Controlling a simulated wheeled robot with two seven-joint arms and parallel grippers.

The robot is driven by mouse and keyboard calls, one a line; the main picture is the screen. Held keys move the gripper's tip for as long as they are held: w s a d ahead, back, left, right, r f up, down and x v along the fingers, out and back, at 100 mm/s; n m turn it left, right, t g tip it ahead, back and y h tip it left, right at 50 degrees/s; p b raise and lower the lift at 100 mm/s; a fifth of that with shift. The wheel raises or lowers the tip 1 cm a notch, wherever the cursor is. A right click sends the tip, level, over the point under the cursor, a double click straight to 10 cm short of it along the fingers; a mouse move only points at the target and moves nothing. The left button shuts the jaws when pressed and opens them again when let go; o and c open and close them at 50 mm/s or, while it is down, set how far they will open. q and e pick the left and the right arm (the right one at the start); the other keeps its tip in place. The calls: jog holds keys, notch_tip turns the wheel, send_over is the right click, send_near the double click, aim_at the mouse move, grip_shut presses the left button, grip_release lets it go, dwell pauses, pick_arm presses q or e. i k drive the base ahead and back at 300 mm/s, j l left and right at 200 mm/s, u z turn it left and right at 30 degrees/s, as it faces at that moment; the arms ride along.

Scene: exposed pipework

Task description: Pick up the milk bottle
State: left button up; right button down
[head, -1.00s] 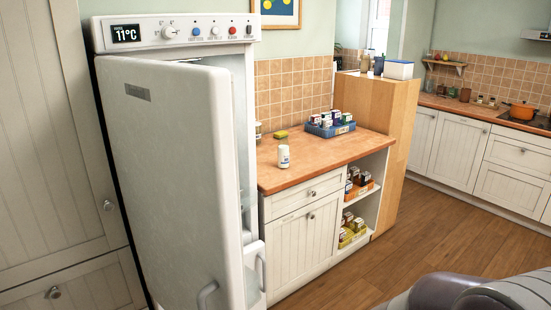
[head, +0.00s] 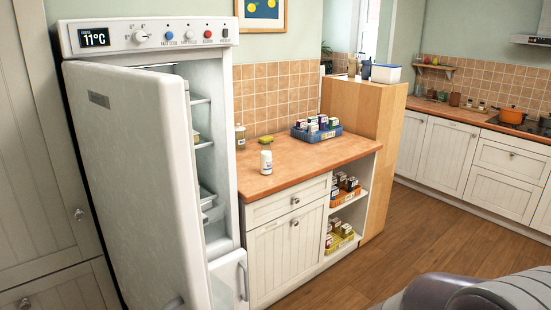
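A small white bottle (head: 266,162) with a pale cap stands upright on the wooden counter (head: 300,163), near its left front. It is the only thing here that looks like a milk bottle; its label is too small to read. The tall white fridge (head: 150,34) is left of the counter, its door (head: 135,190) partly open. Shelves (head: 201,144) show in the gap, and the door hides most of the inside. Neither gripper is in view. A grey rounded part at the lower right looks like my own arm.
A blue crate (head: 316,135) of small jars stands at the counter's back right. A jar (head: 240,136) and a low yellow-green-topped container (head: 266,140) stand behind the bottle. Open shelves (head: 345,215) hold more jars. The wooden floor (head: 410,235) ahead is clear.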

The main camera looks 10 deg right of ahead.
aim_at(266, 154)
jog(key=i+l, duration=0.25)
jog(key=l, duration=0.15)
jog(key=i+l, duration=0.25)
jog(key=l, duration=0.15)
jog(key=i+l, duration=0.2)
jog(key=l, duration=0.2)
jog(key=i+l, duration=0.25)
jog(key=l, duration=0.15)
jog(key=i+l, duration=0.25)
jog(key=l, duration=0.15)
